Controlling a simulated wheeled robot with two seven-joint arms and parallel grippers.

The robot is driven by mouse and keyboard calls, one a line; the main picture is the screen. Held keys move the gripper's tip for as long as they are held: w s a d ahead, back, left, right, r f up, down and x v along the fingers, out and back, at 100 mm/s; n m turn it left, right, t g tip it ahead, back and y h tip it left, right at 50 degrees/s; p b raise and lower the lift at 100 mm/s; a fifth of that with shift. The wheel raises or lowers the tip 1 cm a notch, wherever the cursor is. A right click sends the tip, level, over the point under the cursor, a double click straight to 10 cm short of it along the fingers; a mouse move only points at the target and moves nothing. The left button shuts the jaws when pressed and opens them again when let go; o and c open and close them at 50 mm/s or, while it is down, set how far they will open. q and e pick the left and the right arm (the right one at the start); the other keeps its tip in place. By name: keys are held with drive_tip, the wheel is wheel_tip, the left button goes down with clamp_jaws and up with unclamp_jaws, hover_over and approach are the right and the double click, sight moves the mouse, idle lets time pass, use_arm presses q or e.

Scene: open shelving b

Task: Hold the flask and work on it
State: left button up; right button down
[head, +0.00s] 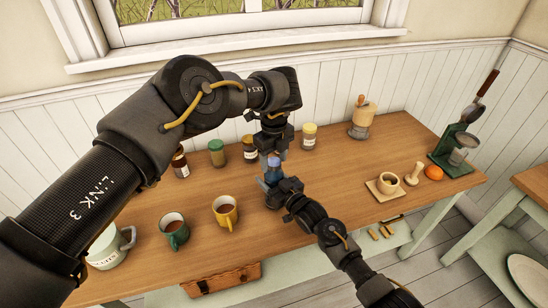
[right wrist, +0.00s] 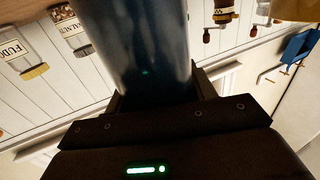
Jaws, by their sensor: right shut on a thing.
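The flask (head: 273,174) is a small blue vessel near the middle of the table, with a darker blue top. It also fills the upper middle of the right wrist view (right wrist: 145,45). My right gripper (head: 274,186) comes from the lower right and is shut on the flask's body, one finger on each side. My left gripper (head: 272,152) points down just above the flask's top. Its fingertips are small and dark, so I cannot tell whether they are open or touch the flask. The flask's lower end is hidden by my right gripper.
Several jars stand behind, including a green-lidded jar (head: 217,152) and a yellow-lidded jar (head: 309,137). A yellow mug (head: 226,212) and a green mug (head: 174,232) stand at front left. A wooden mortar (head: 388,183), orange (head: 433,172) and green press (head: 452,150) stand right.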

use_arm(q)
drive_tip(key=c, duration=0.9)
drive_tip(key=o, duration=1.2)
drive_tip(key=shift+r, duration=0.1)
wheel_tip(320, 180, up, 12)
drive_tip(key=shift+f, duration=0.1)
use_arm(e)
drive_tip(key=shift+c, duration=2.1)
unclamp_jaws()
